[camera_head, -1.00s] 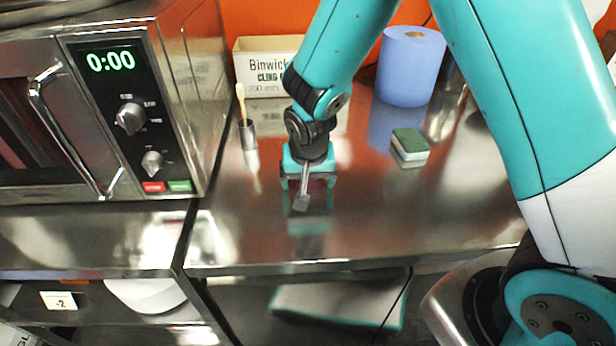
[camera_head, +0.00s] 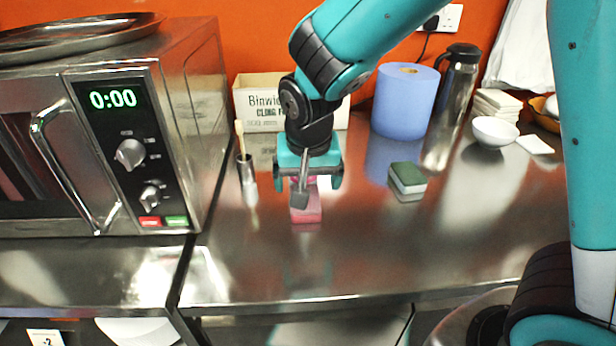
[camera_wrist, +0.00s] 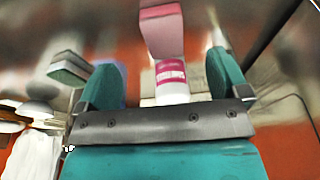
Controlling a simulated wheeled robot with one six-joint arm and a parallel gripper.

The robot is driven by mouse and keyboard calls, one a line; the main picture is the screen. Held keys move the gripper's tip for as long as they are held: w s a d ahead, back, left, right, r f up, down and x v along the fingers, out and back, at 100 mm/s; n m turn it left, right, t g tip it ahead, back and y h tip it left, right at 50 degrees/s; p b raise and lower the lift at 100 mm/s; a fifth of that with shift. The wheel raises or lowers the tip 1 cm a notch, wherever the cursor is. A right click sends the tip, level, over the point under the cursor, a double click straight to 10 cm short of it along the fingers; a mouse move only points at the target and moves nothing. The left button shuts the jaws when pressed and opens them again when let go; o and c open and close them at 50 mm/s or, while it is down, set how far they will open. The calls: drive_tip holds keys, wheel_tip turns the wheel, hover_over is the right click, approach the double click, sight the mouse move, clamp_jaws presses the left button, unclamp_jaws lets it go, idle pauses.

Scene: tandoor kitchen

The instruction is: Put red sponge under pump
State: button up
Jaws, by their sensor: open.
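The red sponge (camera_head: 306,208) lies on the steel counter, just below my gripper (camera_head: 308,182) in the head view. It also shows at the top of the wrist view (camera_wrist: 161,32), beyond the fingertips. A white bottle with a pink label (camera_wrist: 172,78) shows between my open fingers in the wrist view, right beside the sponge in the picture. I cannot tell if bottle and sponge touch. In the head view my gripper mostly hides the bottle. No pump top can be made out. My gripper is open, and the sponge is not between its fingers.
A green-and-white sponge (camera_head: 407,181) and a blue paper roll (camera_head: 405,101) stand to the right. A cling film box (camera_head: 262,104) is behind. The front right counter is clear.

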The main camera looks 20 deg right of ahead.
drive_tip(key=s+a+r+n+g+y, duration=0.1)
drive_tip(key=s+r+n, duration=0.3)
drive_tip(key=s, duration=0.6)
drive_tip(key=s+a+r+n+g+y, duration=0.1)
drive_tip(key=s+r+n+y, duration=0.3)
drive_tip(key=s, duration=0.5)
drive_tip(key=a+r+n, duration=0.1)
drive_tip(key=n, duration=0.1)
drive_tip(key=shift+s+n+g, duration=0.3)
drive_tip(key=shift+s+n, duration=0.1)
